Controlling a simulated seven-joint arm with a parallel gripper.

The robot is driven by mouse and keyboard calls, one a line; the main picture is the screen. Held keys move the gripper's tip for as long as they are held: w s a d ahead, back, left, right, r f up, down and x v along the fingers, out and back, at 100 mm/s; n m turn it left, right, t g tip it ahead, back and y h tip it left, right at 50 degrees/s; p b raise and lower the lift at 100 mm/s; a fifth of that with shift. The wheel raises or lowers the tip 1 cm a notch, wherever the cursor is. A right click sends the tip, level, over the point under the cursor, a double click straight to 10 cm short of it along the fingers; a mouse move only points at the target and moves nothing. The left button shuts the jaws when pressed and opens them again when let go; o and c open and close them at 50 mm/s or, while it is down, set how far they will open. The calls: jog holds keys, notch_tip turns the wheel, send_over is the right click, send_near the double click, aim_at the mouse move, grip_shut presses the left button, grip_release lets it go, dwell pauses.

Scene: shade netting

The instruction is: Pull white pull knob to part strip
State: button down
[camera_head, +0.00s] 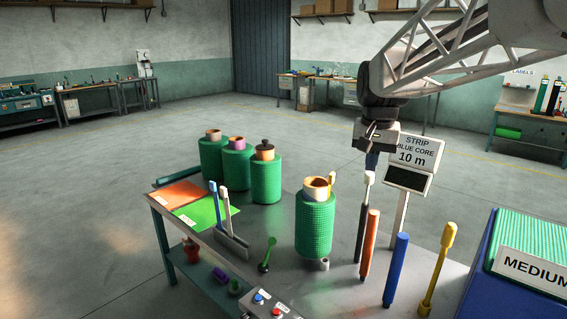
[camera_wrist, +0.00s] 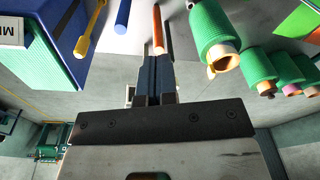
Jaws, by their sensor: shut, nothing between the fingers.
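The white knob (camera_head: 369,178) tops a dark upright rod standing on the table, left of the sign. My gripper (camera_head: 371,166) points down just above or beside this knob, with its fingers shut and nothing between them. I cannot tell whether they touch the knob. In the wrist view my gripper (camera_wrist: 155,62) shows two dark fingers side by side, and I cannot make out the white knob there. A green netting roll (camera_head: 314,229) with a tan core stands left of the rod.
Right of the rod stand an orange rod (camera_head: 369,245), a blue rod (camera_head: 396,270) and a yellow rod (camera_head: 437,270). A sign (camera_head: 413,151) reads "STRIP BLUE CORE 10 m". A blue bin (camera_head: 473,285) is at right. More green rolls (camera_head: 237,165) stand behind left.

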jog(key=w+d+r+m, duration=0.1)
jog(key=w+d, duration=0.1)
jog(key=w, duration=0.5)
jog(key=w+d+r+m, duration=0.1)
jog(key=w+d, duration=0.2)
jog(key=w, duration=0.3)
jog(key=m+g, duration=0.1)
jog(key=m, duration=0.1)
send_over(369, 178)
jog(key=w, duration=0.2)
jog(key=shift+s+d+f, duration=0.15)
jog(key=shift+d+f, duration=0.05)
jog(key=shift+f, duration=0.25)
jog(key=shift+s+d+f, duration=0.1)
jog(key=shift+d+f, duration=0.05)
jog(key=shift+f, duration=0.3)
jog(key=shift+f, duration=0.1)
notch_tip(369, 178, down, 14)
jog(key=shift+r, duration=0.1)
notch_tip(369, 178, down, 8)
jog(key=shift+f, duration=0.1)
jog(key=shift+s, duration=0.1)
